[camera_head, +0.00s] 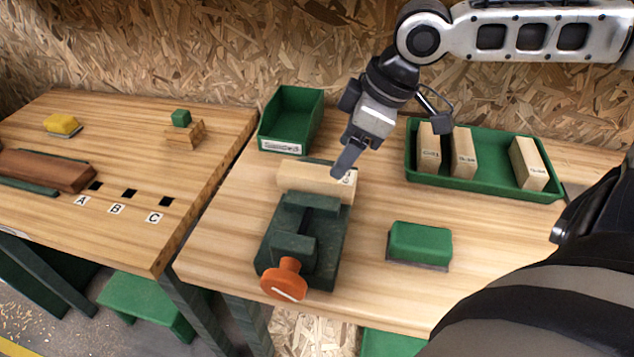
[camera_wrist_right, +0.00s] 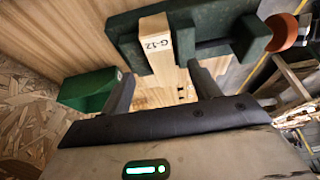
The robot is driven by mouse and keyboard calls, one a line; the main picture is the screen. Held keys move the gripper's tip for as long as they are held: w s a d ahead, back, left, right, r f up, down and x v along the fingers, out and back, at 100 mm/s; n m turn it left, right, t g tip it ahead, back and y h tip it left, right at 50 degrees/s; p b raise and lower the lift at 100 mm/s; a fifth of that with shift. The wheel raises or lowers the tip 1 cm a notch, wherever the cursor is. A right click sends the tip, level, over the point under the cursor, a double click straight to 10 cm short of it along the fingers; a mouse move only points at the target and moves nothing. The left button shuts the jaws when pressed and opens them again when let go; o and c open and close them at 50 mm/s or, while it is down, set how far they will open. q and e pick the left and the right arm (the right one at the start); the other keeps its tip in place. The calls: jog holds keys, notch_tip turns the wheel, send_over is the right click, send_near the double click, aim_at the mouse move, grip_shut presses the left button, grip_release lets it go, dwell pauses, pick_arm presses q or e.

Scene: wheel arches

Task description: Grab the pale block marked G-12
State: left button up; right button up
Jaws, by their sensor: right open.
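The pale block marked G-12 (camera_head: 305,178) lies lengthwise in the jaws of a dark green vise (camera_head: 318,225) with an orange knob (camera_head: 284,280). In the right wrist view the block (camera_wrist_right: 158,48) shows its G-12 label, with the vise (camera_wrist_right: 212,30) around it. My right gripper (camera_head: 352,156) is over the right end of the block, fingers pointing down. In the wrist view its open fingers (camera_wrist_right: 161,82) show on either side of the block, with a gap at each side. I cannot tell how far above the block they are. My left gripper is not in view.
A green tray (camera_head: 480,184) at the right holds three pale blocks. An empty green bin (camera_head: 291,118) stands behind the vise. A green-topped brush-like block (camera_head: 420,243) lies to the right of the vise. The left table (camera_head: 120,180) has slots marked A, B, C.

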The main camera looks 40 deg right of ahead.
aim_at(317, 182)
jog(key=b+x, duration=0.1)
jog(key=x, duration=0.3)
jog(key=shift+f, duration=0.2)
jog(key=shift+w+a+f, duration=0.2)
jog(key=shift+f, duration=0.2)
jog(key=c, duration=1.1)
jog(key=shift+c, duration=0.5)
jog(key=shift+r, duration=0.15)
